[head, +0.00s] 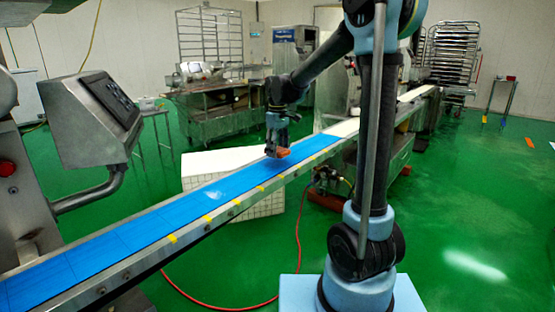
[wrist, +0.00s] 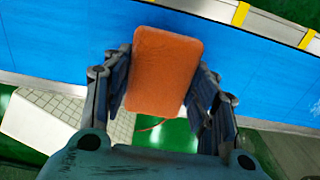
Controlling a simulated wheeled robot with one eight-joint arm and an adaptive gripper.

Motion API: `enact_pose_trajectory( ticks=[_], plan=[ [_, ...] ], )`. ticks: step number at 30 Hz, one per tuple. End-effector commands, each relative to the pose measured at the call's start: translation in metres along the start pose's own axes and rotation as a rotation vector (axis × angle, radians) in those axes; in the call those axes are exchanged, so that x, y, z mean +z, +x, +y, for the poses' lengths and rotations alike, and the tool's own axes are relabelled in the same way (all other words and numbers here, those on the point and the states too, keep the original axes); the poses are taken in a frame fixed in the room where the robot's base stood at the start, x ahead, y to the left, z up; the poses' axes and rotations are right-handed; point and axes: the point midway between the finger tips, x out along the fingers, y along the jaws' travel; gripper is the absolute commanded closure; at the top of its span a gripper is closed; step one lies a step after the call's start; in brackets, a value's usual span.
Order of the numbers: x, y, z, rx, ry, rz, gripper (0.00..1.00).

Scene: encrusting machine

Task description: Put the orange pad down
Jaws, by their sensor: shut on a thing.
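The orange pad (wrist: 163,72) is a flat rounded rectangle between the two fingers of my gripper (wrist: 163,90) in the wrist view. My gripper is shut on it by its two long sides. In the head view the pad (head: 278,153) shows small below my gripper (head: 277,143), over the blue belt (head: 130,218) of the conveyor. I cannot tell whether the pad touches the belt or hangs just above it. In the wrist view the blue belt (wrist: 70,35) lies behind the pad, and the pad's near end reaches past the belt's edge in the picture.
The conveyor has a metal side rail with yellow marks (head: 217,215). A control box (head: 97,112) stands at the left. A white crate (head: 200,165) sits behind the belt on the green floor. The belt is clear on both sides of the pad.

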Motion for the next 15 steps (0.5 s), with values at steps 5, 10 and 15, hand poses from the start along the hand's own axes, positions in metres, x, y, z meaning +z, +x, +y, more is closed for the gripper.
enact_pose_trajectory(
  ticks=[5, 10, 15],
  plan=[
    [-0.001, 0.024, 0.000, 0.000, -0.001, 0.000, 0.77],
    [-0.001, 0.037, -0.001, 0.000, -0.001, 0.000, 0.77],
    [0.000, 0.037, -0.001, 0.000, -0.001, 0.000, 0.77]
  ],
)
